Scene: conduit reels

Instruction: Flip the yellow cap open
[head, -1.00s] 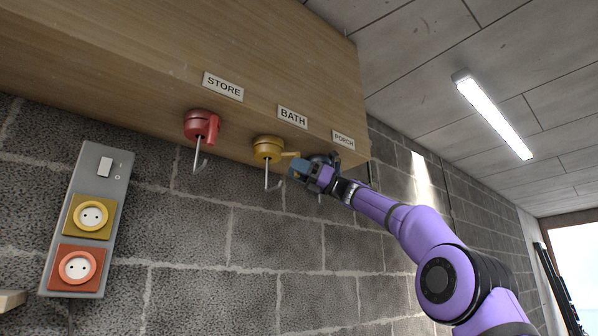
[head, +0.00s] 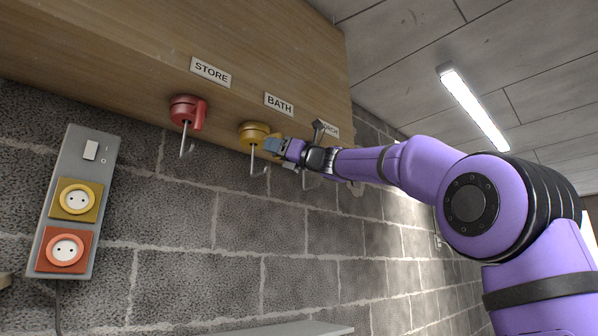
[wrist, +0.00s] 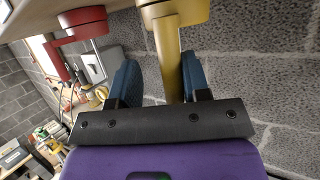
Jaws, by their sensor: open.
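The yellow cap (head: 252,130) is mounted on the underside of the wooden box beside the BATH label (head: 279,104), with a metal hook hanging below it. My gripper (head: 274,146) is just right of the cap and partly hides its tab. In the wrist view the cap (wrist: 180,10) is at the top, and its yellow tab (wrist: 171,55) reaches down between my two blue fingers. The fingers are apart. The tab lies close to the right finger; I cannot tell whether they touch. A wide gap separates it from the left finger.
A red cap (head: 182,108) with a hook is to the left, near the STORE label (head: 210,72). The PORCH label (head: 330,130) is partly hidden by my wrist. A grey panel (head: 62,160) with a switch and two sockets is on the block wall. Space below the hooks is clear.

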